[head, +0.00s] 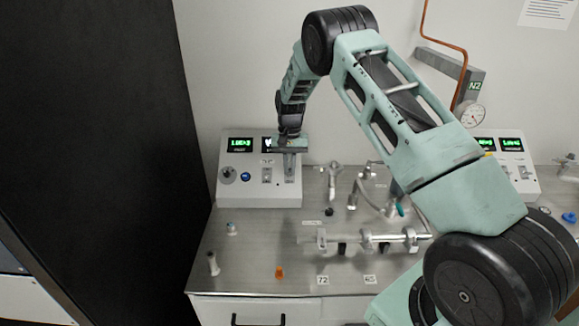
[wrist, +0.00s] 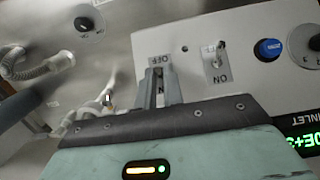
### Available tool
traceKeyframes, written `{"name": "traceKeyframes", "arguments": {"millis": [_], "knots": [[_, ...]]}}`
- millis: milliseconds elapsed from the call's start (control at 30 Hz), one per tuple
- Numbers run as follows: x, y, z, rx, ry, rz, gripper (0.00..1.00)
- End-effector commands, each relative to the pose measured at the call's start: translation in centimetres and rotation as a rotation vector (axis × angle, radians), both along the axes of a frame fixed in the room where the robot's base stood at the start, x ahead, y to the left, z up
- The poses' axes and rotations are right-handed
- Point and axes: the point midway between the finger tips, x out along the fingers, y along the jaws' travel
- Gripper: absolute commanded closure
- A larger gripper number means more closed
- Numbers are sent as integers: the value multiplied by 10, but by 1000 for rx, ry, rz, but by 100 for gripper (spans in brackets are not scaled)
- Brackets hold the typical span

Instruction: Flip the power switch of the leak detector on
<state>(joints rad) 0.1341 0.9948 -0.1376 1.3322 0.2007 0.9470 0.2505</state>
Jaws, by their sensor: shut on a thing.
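A grey instrument box (head: 236,190) with green-lit displays stands at the back left of the bench; I take it for the leak detector. My gripper (head: 289,172) reaches down to the right part of its front panel. In the wrist view, my gripper (wrist: 163,82) has both fingers close together over a switch marked OFF and ON, closed on its lever, which the fingers mostly hide. The lever's position is unclear. A second toggle switch (wrist: 217,62) with an ON label sits beside it, clear of the fingers. I cannot read which switch is the power switch.
A blue knob (wrist: 269,49) and a grey dial are on the same panel. Glass and metal tubing (head: 375,238) lies on the bench right of the box. Another display box (head: 517,172) stands at the back right. A tall black panel (head: 100,130) borders the left.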

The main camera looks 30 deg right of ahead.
Motion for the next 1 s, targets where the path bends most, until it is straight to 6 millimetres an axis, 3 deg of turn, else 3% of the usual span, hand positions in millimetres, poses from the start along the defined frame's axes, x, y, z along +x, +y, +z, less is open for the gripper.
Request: {"name": "traceKeyframes", "arguments": {"millis": [433, 1000], "knots": [[11, -7, -2, 155, 227, 0, 100], [13, -9, 0, 206, 306, 0, 100]]}}
